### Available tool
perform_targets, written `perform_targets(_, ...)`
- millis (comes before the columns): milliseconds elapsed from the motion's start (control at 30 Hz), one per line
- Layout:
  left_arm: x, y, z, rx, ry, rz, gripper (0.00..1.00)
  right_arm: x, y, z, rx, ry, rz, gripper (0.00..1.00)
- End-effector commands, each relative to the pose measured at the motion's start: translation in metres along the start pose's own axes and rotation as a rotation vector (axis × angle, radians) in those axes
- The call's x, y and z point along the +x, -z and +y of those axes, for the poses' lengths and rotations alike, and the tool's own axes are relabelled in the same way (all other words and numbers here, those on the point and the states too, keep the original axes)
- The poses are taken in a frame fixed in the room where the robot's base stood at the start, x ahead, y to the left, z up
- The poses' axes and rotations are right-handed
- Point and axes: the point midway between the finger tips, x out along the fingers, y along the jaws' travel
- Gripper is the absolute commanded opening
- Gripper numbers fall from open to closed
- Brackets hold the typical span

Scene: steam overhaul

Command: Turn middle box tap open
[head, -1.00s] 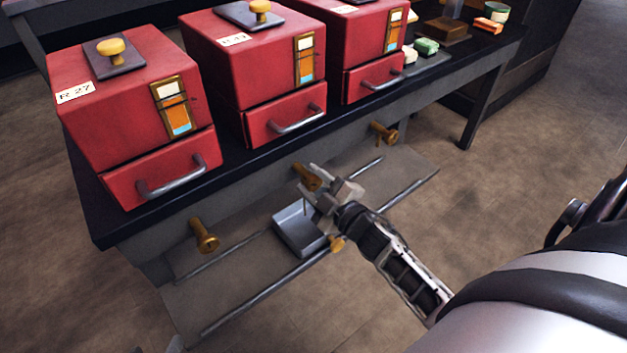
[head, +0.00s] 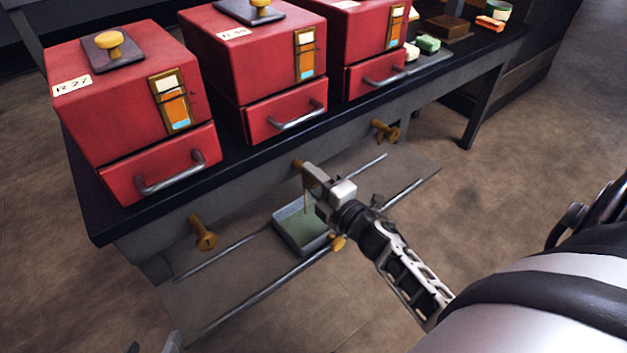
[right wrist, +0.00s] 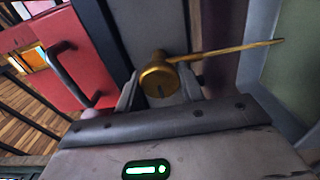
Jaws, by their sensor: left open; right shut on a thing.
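The middle box (head: 255,55) is red, with a drawer and a gauge. Its brass tap (head: 299,164) sticks out of the bench front below it. My right gripper (head: 316,178) is shut on this tap; in the right wrist view the round brass tap end (right wrist: 158,78) sits between the fingers. A thin yellowish line, like a stream or rod, runs down from the tap toward a grey tray (head: 318,246) whose floor looks green. My left gripper (head: 153,346) shows only as tips at the bottom edge, apart and empty.
The left box (head: 125,100) has its own brass tap (head: 203,233), and the right box (head: 365,40) has another (head: 385,131). A low shelf with rails (head: 240,292) carries the tray. Small blocks lie at the bench's far right end.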

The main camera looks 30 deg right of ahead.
Motion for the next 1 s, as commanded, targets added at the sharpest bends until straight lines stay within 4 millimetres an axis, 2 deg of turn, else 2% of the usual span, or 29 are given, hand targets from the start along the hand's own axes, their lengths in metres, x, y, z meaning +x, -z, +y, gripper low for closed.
perform_targets(500, 0.0010, 0.0009, 0.0000, 0.000, 0.000, 0.003, 0.55, -0.0010, 0.0003, -0.0014, -0.021, 0.003, 0.001, 0.15)
perform_targets(533, 0.0011, 0.0008, 0.0000, 0.000, 0.000, 0.003, 0.55, -0.0010, 0.0003, -0.0015, -0.021, 0.003, 0.001, 0.43)
perform_targets(567, 0.0013, 0.0007, 0.0000, -0.001, 0.000, 0.003, 0.55, -0.0010, 0.0003, -0.0015, -0.021, 0.003, 0.001, 0.52)
perform_targets(600, 0.0014, 0.0007, 0.0001, -0.002, 0.000, 0.002, 0.55, -0.0010, 0.0003, -0.0015, -0.020, 0.003, 0.001, 0.56)
perform_targets(867, 0.0018, 0.0003, 0.0001, -0.003, 0.000, 0.001, 0.55, -0.0009, 0.0001, -0.0007, -0.018, 0.002, 0.000, 0.56)
perform_targets(1000, 0.0011, 0.0010, 0.0002, -0.003, 0.001, -0.002, 0.55, -0.0102, 0.0000, -0.0005, -0.017, 0.003, -0.001, 0.56)
